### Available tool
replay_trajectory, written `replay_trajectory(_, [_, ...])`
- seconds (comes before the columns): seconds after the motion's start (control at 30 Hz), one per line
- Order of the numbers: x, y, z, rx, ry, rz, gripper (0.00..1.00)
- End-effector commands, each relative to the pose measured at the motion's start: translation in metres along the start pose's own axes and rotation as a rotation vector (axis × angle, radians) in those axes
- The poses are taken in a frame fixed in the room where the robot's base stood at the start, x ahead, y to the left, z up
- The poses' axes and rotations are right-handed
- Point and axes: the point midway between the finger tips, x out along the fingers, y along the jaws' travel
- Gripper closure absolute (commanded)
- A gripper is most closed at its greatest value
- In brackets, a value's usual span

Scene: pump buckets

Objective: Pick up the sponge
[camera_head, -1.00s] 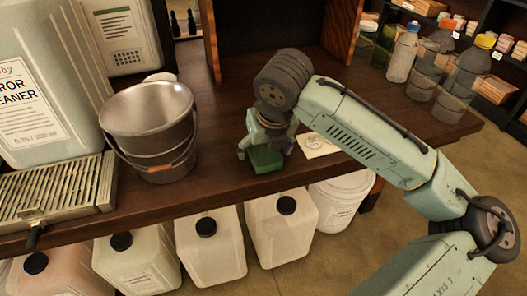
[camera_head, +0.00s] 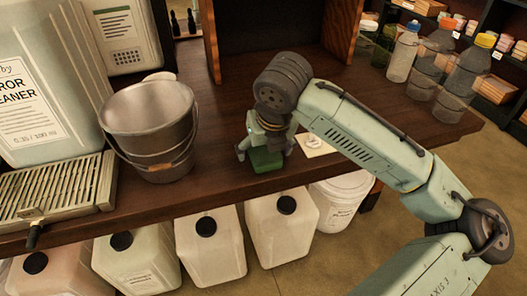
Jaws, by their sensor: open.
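The sponge (camera_head: 267,160) is a green block on the dark wooden shelf, near its front edge and right of the metal bucket. My gripper (camera_head: 265,153) points down over the sponge, with one finger on its left side and the other on its right. The fingers are open around it. I cannot tell whether either finger touches the sponge. The upper back part of the sponge is hidden by my gripper.
A metal bucket (camera_head: 150,128) with a handle stands left of my gripper. A pale card (camera_head: 318,142) lies to the right. Clear bottles (camera_head: 403,55) stand at the right end of the shelf. Several capped jugs (camera_head: 210,247) stand below the front edge.

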Motion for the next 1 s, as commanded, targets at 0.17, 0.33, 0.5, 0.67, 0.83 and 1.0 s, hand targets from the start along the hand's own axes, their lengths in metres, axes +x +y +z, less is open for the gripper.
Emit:
replay_trajectory(0.17, [0.000, 0.000, 0.000, 0.000, 0.000, 0.000, 0.31])
replay_trajectory(0.33, [0.000, 0.000, 0.000, 0.000, 0.000, 0.000, 0.43])
replay_trajectory(0.5, [0.000, 0.000, 0.000, 0.000, 0.001, 0.000, 0.54])
replay_trajectory(0.67, [0.000, 0.000, 0.000, 0.000, 0.001, 0.000, 0.56])
replay_trajectory(0.83, [-0.001, 0.000, 0.000, 0.000, 0.001, -0.001, 0.56])
replay_trajectory(1.0, [-0.019, 0.000, 0.009, 0.000, -0.003, 0.000, 0.56])
